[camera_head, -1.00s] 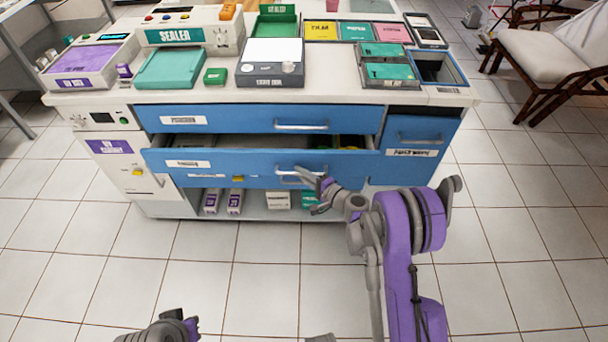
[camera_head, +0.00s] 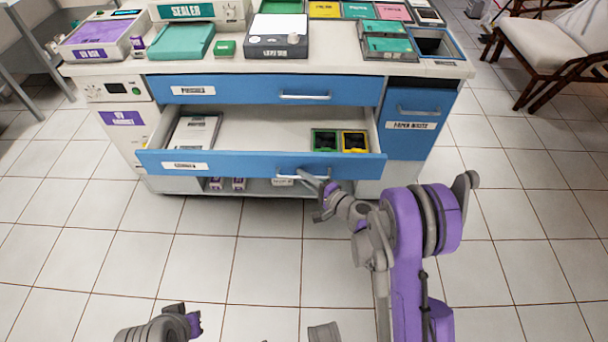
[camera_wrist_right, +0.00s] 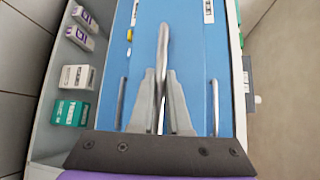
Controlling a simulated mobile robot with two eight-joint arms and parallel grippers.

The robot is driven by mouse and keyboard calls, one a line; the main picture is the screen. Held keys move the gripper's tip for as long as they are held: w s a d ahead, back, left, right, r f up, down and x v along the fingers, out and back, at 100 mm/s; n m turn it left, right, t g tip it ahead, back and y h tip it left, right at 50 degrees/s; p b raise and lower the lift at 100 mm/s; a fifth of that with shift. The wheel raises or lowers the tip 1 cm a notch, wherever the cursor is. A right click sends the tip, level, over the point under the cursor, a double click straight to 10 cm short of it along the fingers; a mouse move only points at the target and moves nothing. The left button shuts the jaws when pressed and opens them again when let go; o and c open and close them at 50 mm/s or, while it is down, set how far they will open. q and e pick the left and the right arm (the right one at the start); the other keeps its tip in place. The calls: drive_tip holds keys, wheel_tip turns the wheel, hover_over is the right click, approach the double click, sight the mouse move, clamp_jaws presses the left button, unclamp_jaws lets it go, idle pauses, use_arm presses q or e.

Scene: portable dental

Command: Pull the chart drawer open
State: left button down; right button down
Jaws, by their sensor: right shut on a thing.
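The lower blue drawer (camera_head: 235,160) of the white cabinet is pulled well out, and its inside shows. Its label is too small to read. Its silver bar handle (camera_head: 285,175) is at the right of the front; it also shows in the right wrist view (camera_wrist_right: 164,42). My right gripper (camera_head: 322,183) is at the handle's right end, shut on it; in the right wrist view the gripper's fingers (camera_wrist_right: 161,88) close around the bar. My left gripper (camera_head: 190,322) is low at the left, away from the cabinet; its fingers are unclear.
The drawer holds a white paper stack (camera_head: 194,132), a green bin (camera_head: 325,140) and a yellow-rimmed bin (camera_head: 354,141). The upper blue drawer (camera_head: 235,91) is shut. A paper waste bin front (camera_head: 412,122) is at the right. Tiled floor in front is clear.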

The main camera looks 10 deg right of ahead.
idle(0.3)
drive_tip(key=c, duration=0.9)
unclamp_jaws()
drive_tip(key=shift+s, duration=0.1)
drive_tip(key=v, duration=1)
drive_tip(key=shift+s+d, duration=0.15)
drive_tip(key=shift+s, duration=0.15)
drive_tip(key=shift+r, duration=0.1)
